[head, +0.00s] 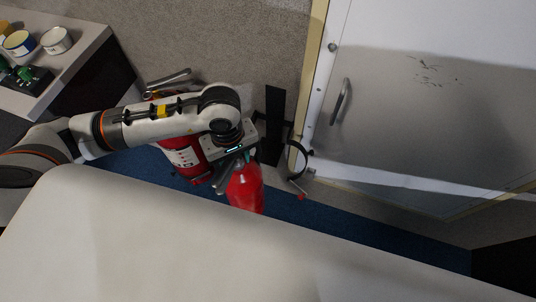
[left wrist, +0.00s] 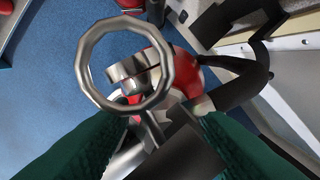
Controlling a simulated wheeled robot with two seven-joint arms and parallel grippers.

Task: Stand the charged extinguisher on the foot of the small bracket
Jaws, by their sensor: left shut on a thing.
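My left gripper (head: 234,160) is shut on the head of a red extinguisher (head: 245,190), whose body hangs below it. In the left wrist view the green finger pads lie either side of its metal valve and lever, and a large metal ring (left wrist: 86,62) is in front; the red body (left wrist: 184,74) shows behind. No gauge reading is legible, so I cannot tell its charge. A second red extinguisher (head: 185,160) with a white label stands just left, partly behind my arm. A narrow black bracket (head: 274,115) is on the wall to the right; its foot is hidden.
A round black-rimmed strap or clamp (head: 298,160) with a red-tipped lever sits right of the bracket. A white door (head: 430,120) with a handle is further right. A side table (head: 90,45) holds tins. A large pale surface (head: 200,250) fills the foreground; blue floor (head: 350,215) shows.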

